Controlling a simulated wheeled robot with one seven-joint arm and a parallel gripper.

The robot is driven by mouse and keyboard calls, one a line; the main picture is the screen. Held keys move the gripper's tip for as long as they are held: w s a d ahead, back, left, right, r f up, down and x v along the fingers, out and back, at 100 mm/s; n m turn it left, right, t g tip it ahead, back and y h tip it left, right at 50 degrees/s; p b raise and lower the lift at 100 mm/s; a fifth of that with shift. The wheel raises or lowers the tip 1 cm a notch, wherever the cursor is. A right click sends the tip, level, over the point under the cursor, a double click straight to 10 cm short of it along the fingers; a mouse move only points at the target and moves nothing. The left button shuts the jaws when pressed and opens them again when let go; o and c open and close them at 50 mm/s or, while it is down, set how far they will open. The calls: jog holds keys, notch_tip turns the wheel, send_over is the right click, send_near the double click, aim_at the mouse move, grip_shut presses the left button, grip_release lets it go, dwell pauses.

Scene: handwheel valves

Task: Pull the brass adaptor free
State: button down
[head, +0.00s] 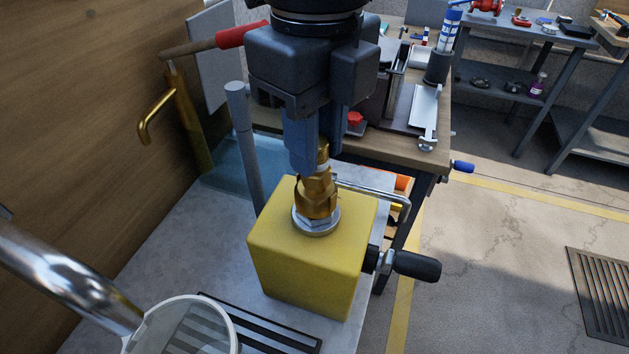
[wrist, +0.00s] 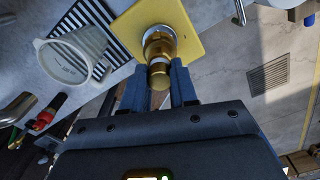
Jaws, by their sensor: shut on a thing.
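The brass adaptor (head: 316,195) stands upright on a silver hex collar (head: 316,220) on top of a yellow block (head: 305,262). My gripper (head: 318,164) comes down from above, shut on the adaptor's upper part, with blue-grey fingers on either side. In the wrist view my gripper (wrist: 158,72) has a finger on each side of the adaptor (wrist: 159,50), which ends at the collar on the yellow block (wrist: 190,28). The adaptor's lower end inside the collar is hidden, and I cannot see a gap there.
A black-handled lever (head: 415,265) sticks out of the block's right side. A bent metal rod (head: 395,197) runs behind it. A clear cup (head: 185,325) and a dark slotted grate (head: 275,328) are in front. A grey post (head: 245,150) stands at the left, close to my gripper.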

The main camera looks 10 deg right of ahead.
jog(key=c, duration=0.8)
grip_release()
